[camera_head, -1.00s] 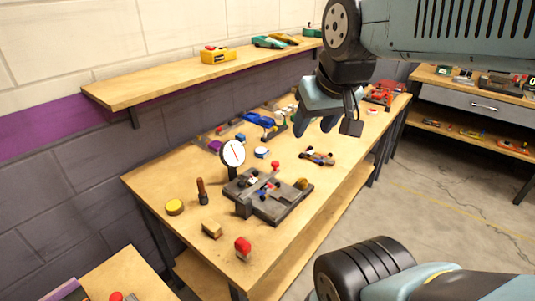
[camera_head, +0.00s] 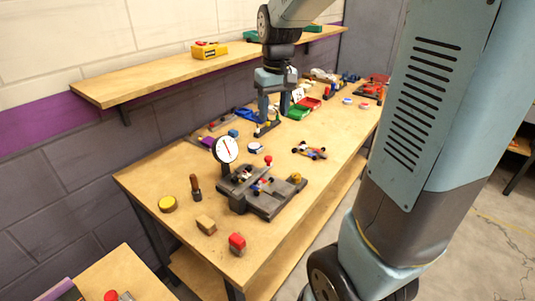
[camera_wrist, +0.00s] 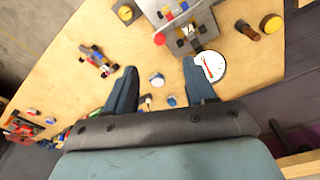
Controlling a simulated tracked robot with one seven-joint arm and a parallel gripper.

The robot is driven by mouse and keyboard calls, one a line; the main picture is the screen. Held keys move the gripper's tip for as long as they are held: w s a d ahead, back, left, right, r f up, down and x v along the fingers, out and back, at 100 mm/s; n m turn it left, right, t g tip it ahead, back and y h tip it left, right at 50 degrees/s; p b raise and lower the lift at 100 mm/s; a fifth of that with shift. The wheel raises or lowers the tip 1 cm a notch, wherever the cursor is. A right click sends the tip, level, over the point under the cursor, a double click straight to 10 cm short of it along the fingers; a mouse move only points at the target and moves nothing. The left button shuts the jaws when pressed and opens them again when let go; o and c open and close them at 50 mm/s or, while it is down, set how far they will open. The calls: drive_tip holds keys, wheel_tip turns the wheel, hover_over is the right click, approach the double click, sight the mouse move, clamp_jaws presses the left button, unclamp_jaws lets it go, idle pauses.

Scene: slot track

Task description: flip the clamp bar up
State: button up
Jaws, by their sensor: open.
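A dark grey fixture plate (camera_head: 275,203) stands on the workbench, with a small toy car (camera_head: 262,185) on it. It also shows at the top of the wrist view (camera_wrist: 205,22). A red knob (camera_head: 268,160) stands at the fixture's far edge; it also shows in the wrist view (camera_wrist: 159,39). I cannot clearly tell the clamp bar from the fixture's other grey parts. My gripper (camera_head: 274,116) points down over the bench, beyond the fixture and apart from it. In the wrist view its two fingers (camera_wrist: 160,72) are spread with nothing held between them.
A white dial gauge (camera_head: 226,149) rises at the fixture's left. Another toy car (camera_head: 309,151) lies to its right. A brown handle (camera_head: 195,188), yellow disc (camera_head: 167,204), wooden block (camera_head: 206,225) and red-topped block (camera_head: 237,243) stand in front. A shelf (camera_head: 150,80) runs behind.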

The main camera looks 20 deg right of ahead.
sight(268, 157)
drive_tip(key=shift+g, duration=0.5)
drive_tip(key=w+f, duration=0.1)
drive_tip(key=f, duration=0.4)
drive_tip(key=w+f, duration=0.1)
drive_tip(key=f, duration=0.5)
drive_tip(key=w+f, duration=0.2)
drive_tip(key=f, duration=0.4)
drive_tip(key=shift+f, duration=0.2)
clamp_jaws()
